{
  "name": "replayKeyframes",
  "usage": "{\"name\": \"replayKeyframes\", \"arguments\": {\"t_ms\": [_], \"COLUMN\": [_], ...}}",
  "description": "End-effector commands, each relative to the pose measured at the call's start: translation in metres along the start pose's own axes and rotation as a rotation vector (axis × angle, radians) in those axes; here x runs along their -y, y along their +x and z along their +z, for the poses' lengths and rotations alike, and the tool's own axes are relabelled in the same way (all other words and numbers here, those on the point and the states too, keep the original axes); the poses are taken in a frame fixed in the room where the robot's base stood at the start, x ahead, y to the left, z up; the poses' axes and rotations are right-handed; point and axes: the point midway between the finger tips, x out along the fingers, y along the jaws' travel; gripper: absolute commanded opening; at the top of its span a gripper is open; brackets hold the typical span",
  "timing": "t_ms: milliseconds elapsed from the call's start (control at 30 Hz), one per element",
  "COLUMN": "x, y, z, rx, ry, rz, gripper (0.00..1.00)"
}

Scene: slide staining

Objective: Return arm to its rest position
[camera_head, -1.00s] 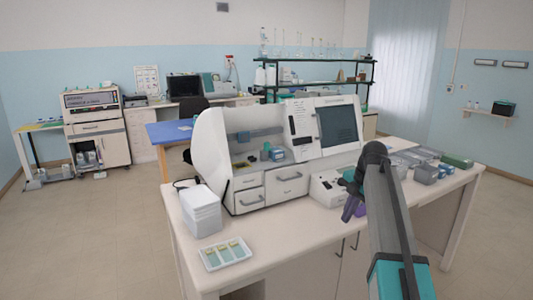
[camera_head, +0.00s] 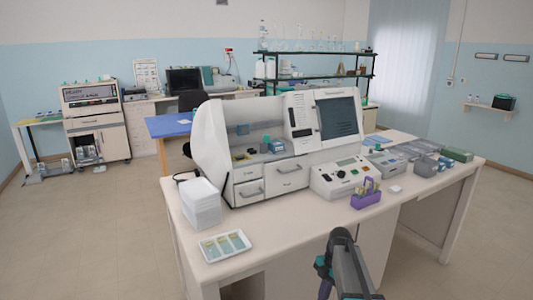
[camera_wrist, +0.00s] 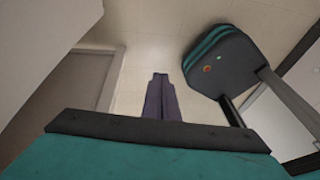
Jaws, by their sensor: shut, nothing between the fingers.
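My arm (camera_head: 345,265) shows at the bottom of the head view, low in front of the white workbench (camera_head: 300,238). My gripper (camera_wrist: 160,75) points down toward the tiled floor in the wrist view. Its two dark purple fingers lie side by side, shut with nothing between them. In the head view only a bit of purple finger shows at the bottom edge, and the fingertips are out of frame.
In the wrist view, a pale panel (camera_wrist: 40,50) is at left and open floor (camera_wrist: 150,50) shows ahead.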

Motion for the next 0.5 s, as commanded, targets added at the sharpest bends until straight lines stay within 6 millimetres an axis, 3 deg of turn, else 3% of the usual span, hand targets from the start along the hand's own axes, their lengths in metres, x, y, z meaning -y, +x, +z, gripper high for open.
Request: {"name": "replayKeyframes", "arguments": {"t_ms": [100,500], "x": [0.016,0.075], "y": [0.041,0.158], "z": [-0.008,-0.036], "rx": [-0.014,-0.028], "ry": [0.047,0.257], "rz": [-0.04,-0.166], "gripper": [0.0,0.0]}}
